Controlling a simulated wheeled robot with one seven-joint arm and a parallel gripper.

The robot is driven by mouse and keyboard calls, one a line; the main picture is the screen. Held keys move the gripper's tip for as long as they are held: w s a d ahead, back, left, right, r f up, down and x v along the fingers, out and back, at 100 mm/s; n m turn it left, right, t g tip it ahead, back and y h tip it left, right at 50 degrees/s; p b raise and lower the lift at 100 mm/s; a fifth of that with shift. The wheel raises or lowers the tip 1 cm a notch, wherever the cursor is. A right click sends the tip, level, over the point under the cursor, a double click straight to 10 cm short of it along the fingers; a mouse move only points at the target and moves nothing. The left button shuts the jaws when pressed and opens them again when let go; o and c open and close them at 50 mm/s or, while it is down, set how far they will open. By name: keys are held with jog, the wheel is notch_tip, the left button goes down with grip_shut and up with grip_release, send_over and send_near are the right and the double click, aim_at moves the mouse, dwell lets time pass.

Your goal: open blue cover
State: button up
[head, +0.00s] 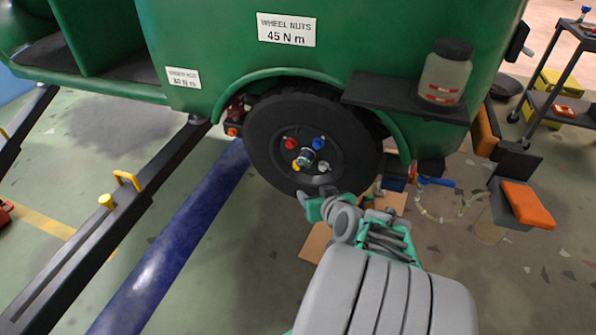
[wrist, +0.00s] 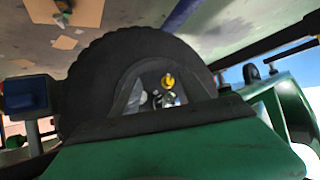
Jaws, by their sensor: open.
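The blue cover (head: 319,142) is a small round cap at the upper right of the wheel hub, on the rickshaw's black wheel (head: 268,130). A red cap (head: 290,143) is left of it, a yellow cap (head: 296,166) at lower left and a pale cap (head: 324,166) below it. My gripper (head: 313,198) is open, in front of the wheel's lower edge, below the caps in the picture. No cap shows between its fingers. In the wrist view the wheel (wrist: 130,55) appears with the yellow cap (wrist: 168,80); I cannot make out the blue cover there.
The green body (head: 210,40) overhangs the wheel. A dark shelf (head: 385,95) with a jar (head: 444,75) juts out at upper right. A blue-handled fitting (head: 437,182) and an orange-topped box (head: 528,204) stand right of my arm. A dark lift rail (head: 135,195) runs at left.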

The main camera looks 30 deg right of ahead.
jog(key=a+r+n+g+y+p, duration=0.1)
jog(key=a+r+p, duration=0.3)
jog(key=a+r, duration=0.1)
jog(key=shift+w+r+n+g+y, duration=0.25)
jog(key=shift+r+n+g+y, duration=0.05)
jog(key=shift+g, duration=0.1)
